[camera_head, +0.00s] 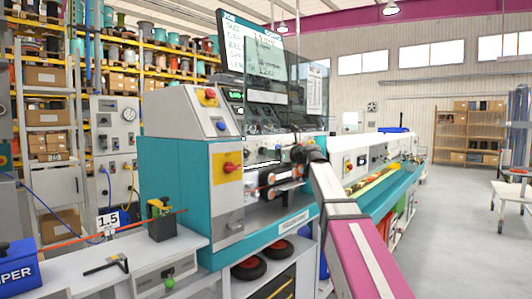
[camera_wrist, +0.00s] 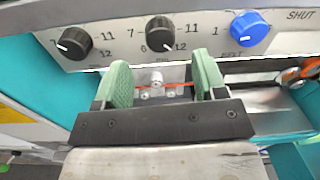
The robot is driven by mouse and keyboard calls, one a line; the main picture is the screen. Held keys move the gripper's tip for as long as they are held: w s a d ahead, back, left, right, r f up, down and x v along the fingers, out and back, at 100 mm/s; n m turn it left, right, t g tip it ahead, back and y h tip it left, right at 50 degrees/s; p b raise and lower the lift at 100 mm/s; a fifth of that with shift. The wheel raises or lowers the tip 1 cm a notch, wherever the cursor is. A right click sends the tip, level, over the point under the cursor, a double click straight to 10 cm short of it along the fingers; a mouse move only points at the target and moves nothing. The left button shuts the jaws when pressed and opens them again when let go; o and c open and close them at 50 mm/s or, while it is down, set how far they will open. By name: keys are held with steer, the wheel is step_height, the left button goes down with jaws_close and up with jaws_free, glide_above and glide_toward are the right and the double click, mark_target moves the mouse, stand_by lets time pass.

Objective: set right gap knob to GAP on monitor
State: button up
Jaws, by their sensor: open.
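In the wrist view, a black knob (camera_wrist: 160,29) sits on a grey panel in the middle, with printed numbers around it. Its white mark points down and to the right. A second black knob (camera_wrist: 73,43) is to its left, its white mark pointing left and slightly down. My gripper (camera_wrist: 158,78) is open and empty. Its two green pads stand below the panel, apart from the knobs. The monitor (camera_head: 262,55) shows handwritten-looking lines in the head view; its GAP value is too small to read surely. In the head view my gripper (camera_head: 298,154) is at the machine front, partly hidden.
A blue knob (camera_wrist: 250,28) marked BELT is right of the black knobs. An orange cable (camera_wrist: 178,86) runs behind the pads. A teal cabinet with a red button (camera_head: 210,94) stands left of the arm. Open floor (camera_head: 455,235) lies right.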

mark_target(264, 151)
steer(key=x, duration=0.6)
steer(key=shift+w+a, duration=0.1)
steer(key=shift+a, duration=0.1)
steer(key=c, duration=0.9)
